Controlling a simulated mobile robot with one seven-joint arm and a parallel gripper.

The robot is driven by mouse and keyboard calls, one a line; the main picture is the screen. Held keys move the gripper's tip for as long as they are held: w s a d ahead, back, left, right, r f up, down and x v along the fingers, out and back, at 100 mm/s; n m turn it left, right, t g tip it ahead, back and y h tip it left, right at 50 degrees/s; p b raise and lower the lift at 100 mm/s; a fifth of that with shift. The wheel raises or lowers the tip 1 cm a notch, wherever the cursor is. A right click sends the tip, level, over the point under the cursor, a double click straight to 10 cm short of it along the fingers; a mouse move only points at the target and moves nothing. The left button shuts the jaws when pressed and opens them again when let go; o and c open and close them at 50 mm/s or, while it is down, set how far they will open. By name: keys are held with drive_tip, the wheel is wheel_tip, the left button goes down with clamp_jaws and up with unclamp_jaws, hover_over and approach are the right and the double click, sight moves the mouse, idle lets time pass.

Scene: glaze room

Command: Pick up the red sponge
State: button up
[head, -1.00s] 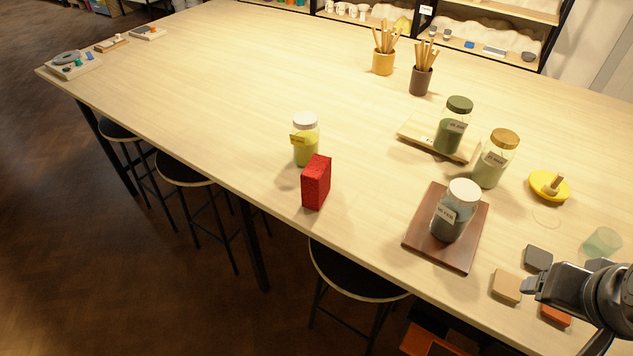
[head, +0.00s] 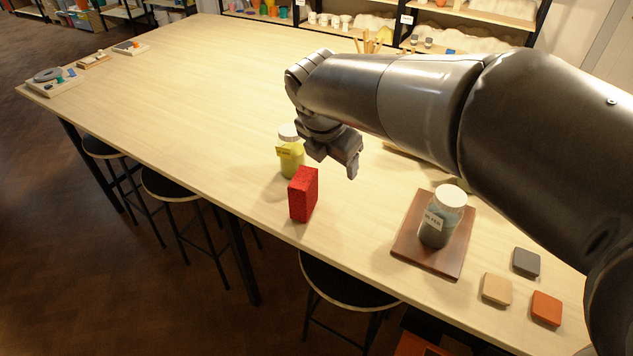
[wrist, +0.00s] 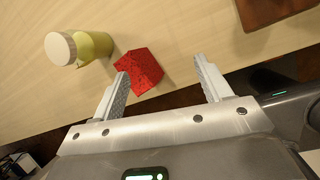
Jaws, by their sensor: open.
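The red sponge (head: 303,194) is a red block standing upright near the table's front edge in the head view. It also shows in the wrist view (wrist: 141,70), beyond the left finger, which overlaps its near side in the picture. My gripper (head: 335,160) is above the table, up and to the right of the sponge in the head view. In the wrist view my gripper (wrist: 162,82) has its two fingers wide apart with nothing held between them. The sponge lies closer to the left finger than to the right one.
A yellow jar with a white lid (head: 291,155) stands close behind the sponge. A dark-filled jar (head: 441,216) stands on a brown board (head: 410,240) to the right. Several small tiles lie at the table's front right. The table's left part is mostly clear.

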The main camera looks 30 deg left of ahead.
sight(303, 178)
drive_tip(key=a+n, duration=0.1)
drive_tip(key=a, duration=0.1)
drive_tip(key=s+a+f+n, duration=0.1)
drive_tip(key=a+n, duration=0.1)
drive_tip(key=s+a+f+n, duration=0.1)
drive_tip(key=a, duration=0.2)
drive_tip(key=shift+s, duration=0.2)
drive_tip(key=shift+a+f+n, duration=0.15)
drive_tip(key=shift+f+n, duration=0.15)
drive_tip(key=shift+f, duration=0.05)
drive_tip(key=x, duration=1)
drive_tip(key=c, duration=1.1)
drive_tip(key=shift+o, duration=0.2)
